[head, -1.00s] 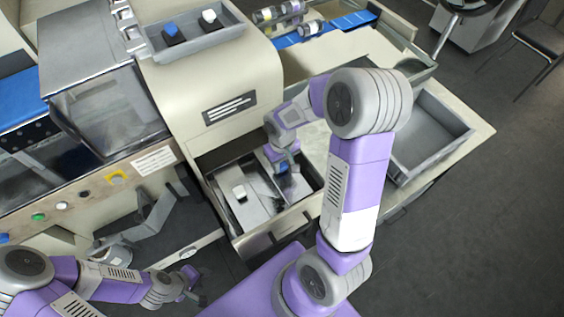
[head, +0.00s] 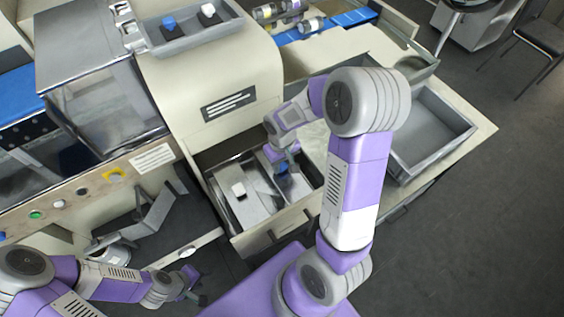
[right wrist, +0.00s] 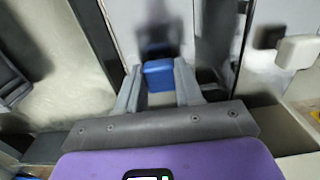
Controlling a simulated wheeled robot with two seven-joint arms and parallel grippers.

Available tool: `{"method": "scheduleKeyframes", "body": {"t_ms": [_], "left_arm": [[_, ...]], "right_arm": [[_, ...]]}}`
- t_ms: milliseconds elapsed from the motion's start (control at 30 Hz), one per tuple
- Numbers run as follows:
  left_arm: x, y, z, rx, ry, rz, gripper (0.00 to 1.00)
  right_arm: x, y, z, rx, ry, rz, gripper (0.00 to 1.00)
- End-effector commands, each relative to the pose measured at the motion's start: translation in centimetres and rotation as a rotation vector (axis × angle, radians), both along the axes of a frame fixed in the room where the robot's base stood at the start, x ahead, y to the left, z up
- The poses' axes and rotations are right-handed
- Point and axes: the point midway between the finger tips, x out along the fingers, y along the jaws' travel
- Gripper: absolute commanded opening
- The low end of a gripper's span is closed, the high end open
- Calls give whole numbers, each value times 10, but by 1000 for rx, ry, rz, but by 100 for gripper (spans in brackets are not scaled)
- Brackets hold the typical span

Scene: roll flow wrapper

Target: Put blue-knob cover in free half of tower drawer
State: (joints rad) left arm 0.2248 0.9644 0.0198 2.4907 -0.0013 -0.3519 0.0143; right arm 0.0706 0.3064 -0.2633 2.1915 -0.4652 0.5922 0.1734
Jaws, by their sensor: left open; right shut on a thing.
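The blue-knob cover is a grey metal plate (head: 270,173) with a blue knob (head: 282,168). It lies in the right half of the open tower drawer (head: 270,236). My right gripper (head: 282,160) reaches down into the drawer and is shut on the blue knob, which also shows between its fingers in the right wrist view (right wrist: 158,75). A second metal cover with a white knob (head: 238,189) lies in the left half of the drawer; its knob is at the right of the right wrist view (right wrist: 298,52). My left gripper (head: 193,284) is open and empty at the lower left, away from the drawer.
A grey tray (head: 192,42) on top of the tower holds a blue-knobbed and a white-knobbed piece. An empty grey bin (head: 430,135) stands on the right table. The open machine bay with a bracket (head: 150,215) is left of the drawer.

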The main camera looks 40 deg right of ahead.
Motion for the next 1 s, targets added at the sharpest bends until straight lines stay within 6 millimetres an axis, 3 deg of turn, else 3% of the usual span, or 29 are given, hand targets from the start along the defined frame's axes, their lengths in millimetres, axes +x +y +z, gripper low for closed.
{"method": "scheduleKeyframes", "body": {"t_ms": [67,100,300,633,1000], "left_arm": [[0,0,-1,0,0,0,43],[0,0,-1,0,0,0,43],[0,0,-1,0,0,0,43],[0,0,1,0,0,0,43],[0,0,18,0,0,0,43]], "right_arm": [[0,0,-1,0,-2,0,0],[0,0,-1,0,-2,0,39],[0,0,-1,0,-1,0,65],[0,0,5,0,0,-1,65],[1,0,63,0,-4,0,65]]}}
